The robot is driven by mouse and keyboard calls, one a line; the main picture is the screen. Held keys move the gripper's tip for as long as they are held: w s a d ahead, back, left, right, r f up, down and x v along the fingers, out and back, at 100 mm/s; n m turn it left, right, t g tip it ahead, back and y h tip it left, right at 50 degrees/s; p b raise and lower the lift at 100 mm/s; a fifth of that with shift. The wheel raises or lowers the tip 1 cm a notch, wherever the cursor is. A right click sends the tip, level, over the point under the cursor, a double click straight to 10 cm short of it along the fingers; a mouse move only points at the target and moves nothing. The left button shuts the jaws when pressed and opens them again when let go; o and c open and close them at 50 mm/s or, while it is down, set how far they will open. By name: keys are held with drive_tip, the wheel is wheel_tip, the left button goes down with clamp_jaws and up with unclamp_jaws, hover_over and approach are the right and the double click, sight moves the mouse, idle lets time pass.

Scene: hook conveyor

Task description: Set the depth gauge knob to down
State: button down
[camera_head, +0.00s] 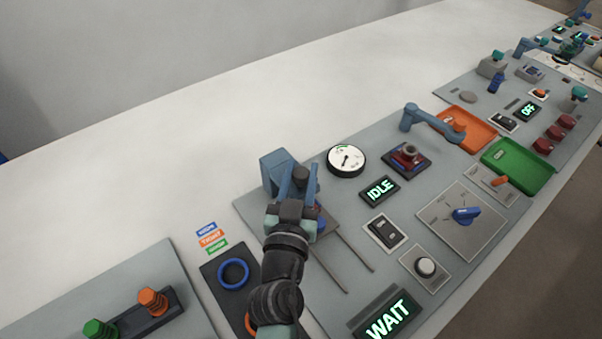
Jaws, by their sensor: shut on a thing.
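My gripper (300,181) is at the left part of the grey panel, its two blue-grey fingers shut on a dark rounded thing in front of a blue-grey block (272,168). The fingers hide most of what they hold. A blue knob (466,214) sits on a square grey plate (443,234) with small marks, right of my gripper and well apart from it. A round white gauge (346,160) with a black rim stands between them, towards the back. No label naming the depth gauge knob is readable.
Two thin rails (357,257) run forward from beside my gripper. An IDLE display (380,190), a rocker switch (384,231), a round button (425,267) and a WAIT display (388,318) lie to the right. A blue hook arm (430,123) rises near the orange tray (475,140).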

drive_tip(key=shift+f, duration=0.6)
drive_tip(key=shift+r, duration=0.1)
drive_tip(key=c, duration=0.5)
unclamp_jaws()
drive_tip(key=shift+s, duration=0.1)
drive_tip(key=s+a+b, duration=0.2)
drive_tip(key=s+b, duration=0.2)
drive_tip(key=s, duration=0.8)
drive_tip(key=shift+s, duration=0.35)
